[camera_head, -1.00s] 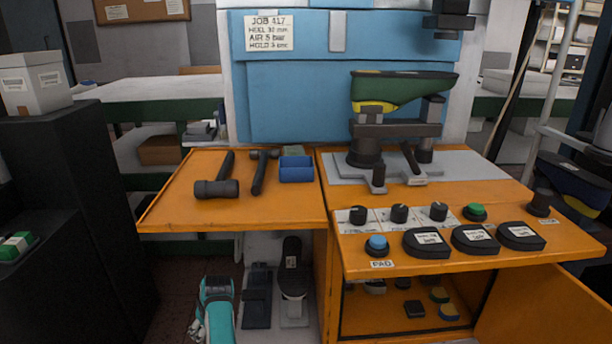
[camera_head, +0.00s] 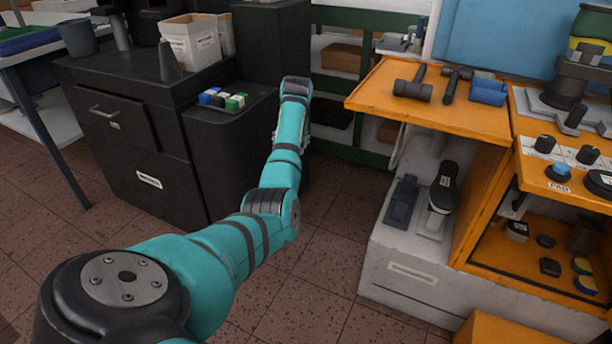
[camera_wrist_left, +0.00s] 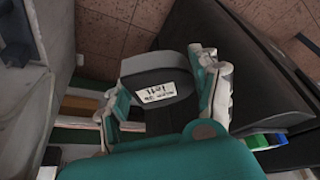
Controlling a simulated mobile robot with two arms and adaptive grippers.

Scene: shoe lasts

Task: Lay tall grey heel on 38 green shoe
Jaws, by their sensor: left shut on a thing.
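In the left wrist view a dark grey heel block (camera_wrist_left: 160,68) with a white label sits between the fingers of my left gripper (camera_wrist_left: 160,88). The gripper is shut on it; the label is too small to read surely. In the head view my left arm reaches forward beside the black cabinet, and the fingers and heel are hidden by the wrist. The green shoe with its yellow part (camera_head: 590,47) stands on the press at the right edge, cut off by the frame. Its number cannot be read. My right gripper is not in view.
The black cabinet (camera_head: 150,130) stands left of my arm, with coloured blocks (camera_head: 222,98) on a lower ledge. The orange bench (camera_head: 440,108) is to the right, carrying hammers (camera_head: 412,88) and a blue tray (camera_head: 488,92). Open floor (camera_head: 320,250) lies between.

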